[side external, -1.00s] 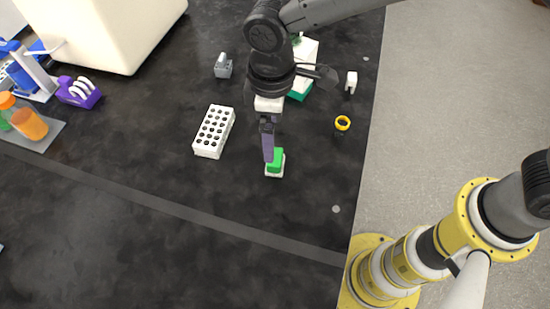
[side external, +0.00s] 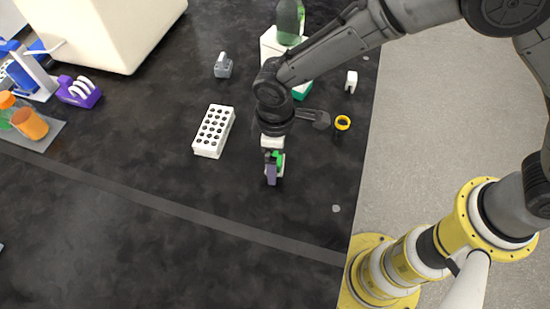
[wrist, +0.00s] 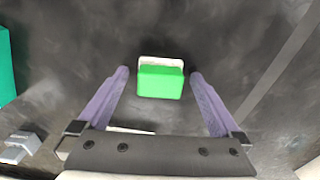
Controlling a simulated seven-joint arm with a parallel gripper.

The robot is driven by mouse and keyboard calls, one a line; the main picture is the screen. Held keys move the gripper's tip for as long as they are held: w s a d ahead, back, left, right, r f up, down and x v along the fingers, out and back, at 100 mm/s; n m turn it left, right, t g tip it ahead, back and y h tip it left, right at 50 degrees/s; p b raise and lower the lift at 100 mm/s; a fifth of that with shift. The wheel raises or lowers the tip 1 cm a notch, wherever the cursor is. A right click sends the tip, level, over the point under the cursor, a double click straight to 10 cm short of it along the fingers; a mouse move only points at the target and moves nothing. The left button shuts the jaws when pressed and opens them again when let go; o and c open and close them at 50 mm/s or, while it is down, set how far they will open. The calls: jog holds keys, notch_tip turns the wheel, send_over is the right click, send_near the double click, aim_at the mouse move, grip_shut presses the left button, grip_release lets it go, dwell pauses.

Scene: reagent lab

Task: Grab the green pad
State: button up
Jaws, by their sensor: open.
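The green pad (wrist: 160,82) is a small bright green block with a white part behind it, on the dark table. In the wrist view it lies between and just beyond the fingertips of my gripper (wrist: 159,75), with a gap on both sides. My gripper is open and empty. In the side external view the gripper (side external: 272,172) hangs over the green pad (side external: 281,163) and its purple finger hides much of it. I cannot tell how far above the pad the fingertips are.
A white rack (side external: 213,131) with holes stands to the left. A yellow-topped item (side external: 343,123) and a small white piece (side external: 351,81) are to the right. A green bottle (side external: 290,22) and a white box stand behind. The table (side external: 150,240) in front is clear.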

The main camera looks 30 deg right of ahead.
jog(key=c, duration=1.4)
jog(key=shift+r, duration=0.1)
